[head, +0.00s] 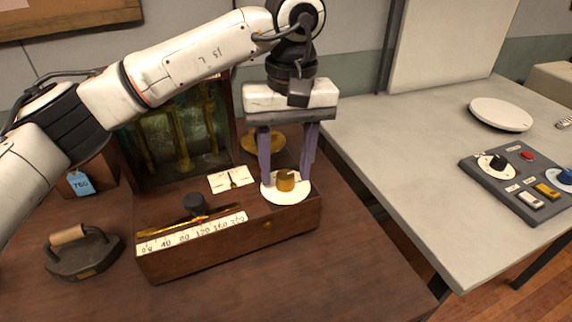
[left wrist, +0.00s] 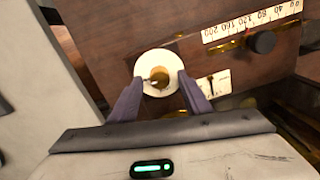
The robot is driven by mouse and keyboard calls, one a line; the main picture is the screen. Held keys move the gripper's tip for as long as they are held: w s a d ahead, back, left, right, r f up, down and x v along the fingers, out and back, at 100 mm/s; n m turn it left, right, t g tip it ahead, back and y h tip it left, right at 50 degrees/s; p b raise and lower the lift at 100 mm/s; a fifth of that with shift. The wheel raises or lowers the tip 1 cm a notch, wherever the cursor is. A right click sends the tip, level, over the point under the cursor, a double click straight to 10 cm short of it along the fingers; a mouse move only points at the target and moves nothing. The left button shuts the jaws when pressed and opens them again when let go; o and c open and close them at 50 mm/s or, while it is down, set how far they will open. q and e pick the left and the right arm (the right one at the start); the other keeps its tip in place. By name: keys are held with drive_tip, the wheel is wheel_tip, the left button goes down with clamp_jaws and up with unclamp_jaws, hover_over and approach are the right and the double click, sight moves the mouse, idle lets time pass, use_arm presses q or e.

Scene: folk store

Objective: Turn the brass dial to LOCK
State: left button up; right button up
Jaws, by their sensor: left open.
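The brass dial (head: 286,181) stands on a round white plate (head: 287,194) at the right end of a wooden scale box (head: 230,240). In the left wrist view the brass dial (left wrist: 159,77) shows on its white plate (left wrist: 145,63). My left gripper (head: 287,178) points down over the dial from above. Its two purple-grey fingers are open, one on each side of the dial, with gaps visible in the wrist view. It also shows in the left wrist view (left wrist: 156,85). Any lettering on the plate is too small to read. My right gripper is not in view.
A black knob (head: 194,203) and number strip (head: 195,233) are on the box, with a glass-fronted case behind. An iron (head: 82,252) stands at left. A grey table at right holds a control panel (head: 520,180) and white disc (head: 500,114).

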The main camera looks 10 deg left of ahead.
use_arm(q)
drive_tip(key=shift+f, duration=0.15)
drive_tip(key=c, duration=1)
drive_tip(key=shift+c, duration=0.2)
